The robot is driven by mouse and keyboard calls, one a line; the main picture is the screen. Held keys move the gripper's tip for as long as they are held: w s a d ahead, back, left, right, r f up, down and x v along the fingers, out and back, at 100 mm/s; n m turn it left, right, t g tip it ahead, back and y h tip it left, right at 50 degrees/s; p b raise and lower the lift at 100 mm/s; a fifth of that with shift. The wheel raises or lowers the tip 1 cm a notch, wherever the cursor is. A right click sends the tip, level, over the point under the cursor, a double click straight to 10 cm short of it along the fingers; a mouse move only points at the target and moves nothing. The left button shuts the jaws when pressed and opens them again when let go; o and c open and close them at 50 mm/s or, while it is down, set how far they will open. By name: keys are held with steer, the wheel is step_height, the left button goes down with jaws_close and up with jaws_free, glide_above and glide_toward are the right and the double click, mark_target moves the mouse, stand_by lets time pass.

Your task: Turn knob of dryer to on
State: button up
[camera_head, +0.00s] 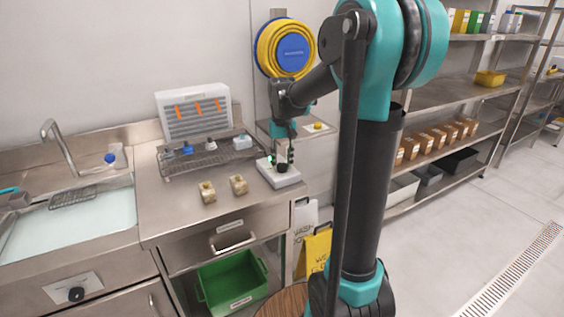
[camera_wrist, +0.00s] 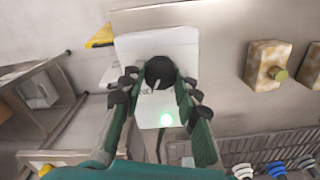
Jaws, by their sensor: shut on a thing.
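The dryer, a small white box (camera_head: 288,180), sits on the steel counter near its right end; its white face also shows in the wrist view (camera_wrist: 135,48). A round black knob (camera_wrist: 160,70) with a pale pointer line is on its top. A green light (camera_wrist: 166,120) glows on the face beside the knob. My gripper (camera_head: 284,160) points down over the box. In the wrist view its fingers (camera_wrist: 160,84) are shut on the knob, one on each side. The fingers partly hide the labels around the knob.
Two beige blocks (camera_head: 208,192) (camera_head: 239,185) stand on the counter left of the dryer. Behind them is a wire rack (camera_head: 200,160) with several small items. A sink (camera_head: 65,225) is at the left. A yellow hose reel (camera_head: 285,48) hangs on the wall.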

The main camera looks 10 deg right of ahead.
mark_target(282, 165)
steer(key=shift+m, duration=0.5)
steer(key=o, duration=1.2)
steer(key=shift+c, duration=0.2)
step_height(282, 165, up, 12)
steer(key=shift+f, duration=0.1)
